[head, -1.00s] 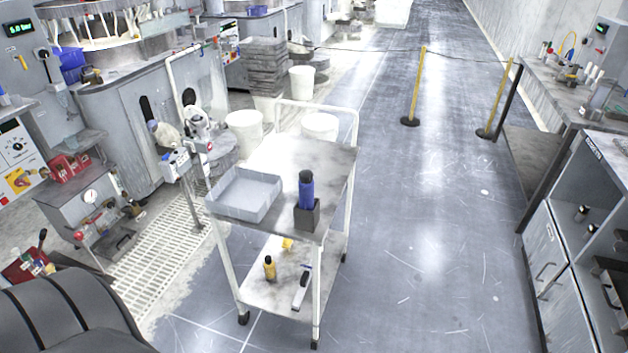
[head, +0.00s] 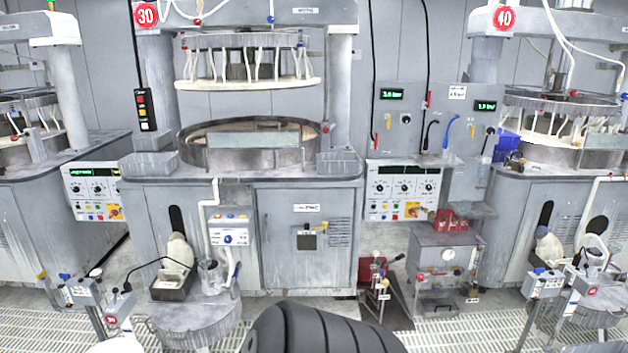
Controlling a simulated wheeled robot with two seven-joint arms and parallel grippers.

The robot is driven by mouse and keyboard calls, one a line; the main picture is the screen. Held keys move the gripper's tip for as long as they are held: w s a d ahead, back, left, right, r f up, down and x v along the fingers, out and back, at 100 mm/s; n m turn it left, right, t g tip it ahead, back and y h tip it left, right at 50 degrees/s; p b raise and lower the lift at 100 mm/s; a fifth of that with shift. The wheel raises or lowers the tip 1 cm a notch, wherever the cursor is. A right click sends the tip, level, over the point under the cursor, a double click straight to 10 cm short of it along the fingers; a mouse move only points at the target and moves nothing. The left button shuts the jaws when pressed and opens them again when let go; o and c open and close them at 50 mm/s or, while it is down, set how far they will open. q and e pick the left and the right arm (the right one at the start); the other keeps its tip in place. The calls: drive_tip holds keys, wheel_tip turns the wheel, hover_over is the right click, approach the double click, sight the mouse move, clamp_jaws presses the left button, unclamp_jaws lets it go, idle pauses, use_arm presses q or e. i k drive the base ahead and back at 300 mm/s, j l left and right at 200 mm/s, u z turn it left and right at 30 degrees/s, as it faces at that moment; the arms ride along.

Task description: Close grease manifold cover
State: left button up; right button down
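No part is plainly marked as the grease manifold cover. A grey box with a round gauge and red-knobbed fittings (head: 447,254) stands on the floor right of centre, between the two polishing machines, and may be the manifold. I cannot tell whether a cover on it is open. A small labelled grey cabinet door (head: 288,256) on the machine marked 30 looks closed. Neither of my grippers is in view.
Machine 30's round platen basin (head: 215,160) stands at centre-left; machine 40 (head: 577,142) is at right. A red fitting stand (head: 375,280), a grey stool-like drum (head: 195,318) and floor grating (head: 450,332) lie in front. A red bin (head: 450,222) tops the gauge box.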

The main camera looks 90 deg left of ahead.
sight(238, 194)
drive_tip(key=u, duration=3.35)
drive_tip(key=i+u, duration=0.1)
drive_tip(key=u, duration=0.4)
